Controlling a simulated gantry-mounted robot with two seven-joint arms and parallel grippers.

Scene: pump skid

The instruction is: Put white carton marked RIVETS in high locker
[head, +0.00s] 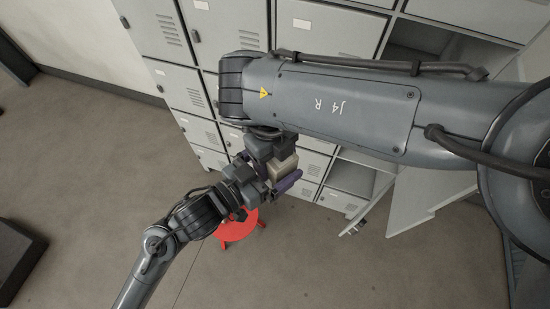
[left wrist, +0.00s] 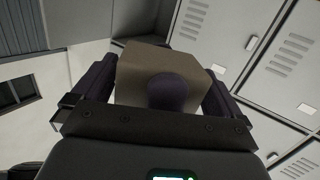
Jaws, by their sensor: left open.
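The carton (head: 283,168), pale beige here, is at the meeting point of my two grippers in the head view. In the left wrist view the carton (left wrist: 150,65) lies between the two dark purple fingers of my left gripper (left wrist: 160,88), which is open around it. A dark rounded piece covers part of its near face. No RIVETS marking is legible. In the head view my left gripper (head: 275,180) reaches from the lower left. My right gripper (head: 272,150) hangs under my right arm, close to the carton; its fingers are hidden. An open locker compartment (head: 420,38) shows at the upper right.
Grey lockers (head: 230,30) with mostly shut doors line the wall. A lower compartment (head: 352,178) is open, and an open door (head: 425,200) juts out at the right. A red stool (head: 238,230) stands on the floor below my grippers. Floor in front is mostly clear.

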